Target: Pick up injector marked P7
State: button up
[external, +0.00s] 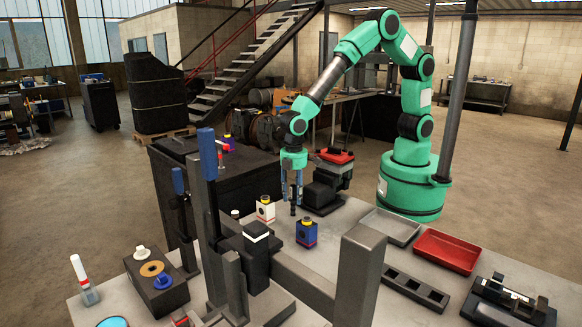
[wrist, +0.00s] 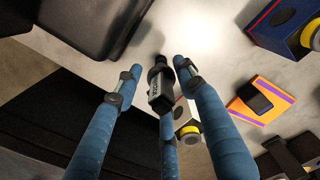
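A small dark injector (wrist: 160,88) with a pale label stands between the fingers of my gripper (wrist: 156,72) in the wrist view. The label's marking is too small to read, so I cannot confirm P7. My gripper has three blue fingers, spread around the injector with visible gaps at the left and right fingertips. The lower finger partly overlaps the injector's near end. In the external view my gripper (external: 292,188) points down over the bench, with the dark injector (external: 293,209) at its fingertips. I cannot tell whether the injector touches the bench.
A white-and-red box (external: 265,211) and a blue box (external: 307,233) with yellow tops stand close by. A black machine (external: 322,192) is just right. A grey tray (external: 392,226), red tray (external: 447,251) and slotted black rack (external: 416,291) lie further right. Grey posts rise in front.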

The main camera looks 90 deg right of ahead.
aim_at(293, 216)
jog(key=shift+f, duration=0.15)
jog(key=shift+w+f+b, duration=0.1)
jog(key=shift+f+b, duration=0.4)
jog(key=shift+f, duration=2.05)
grip_shut()
jog(key=shift+a, duration=0.1)
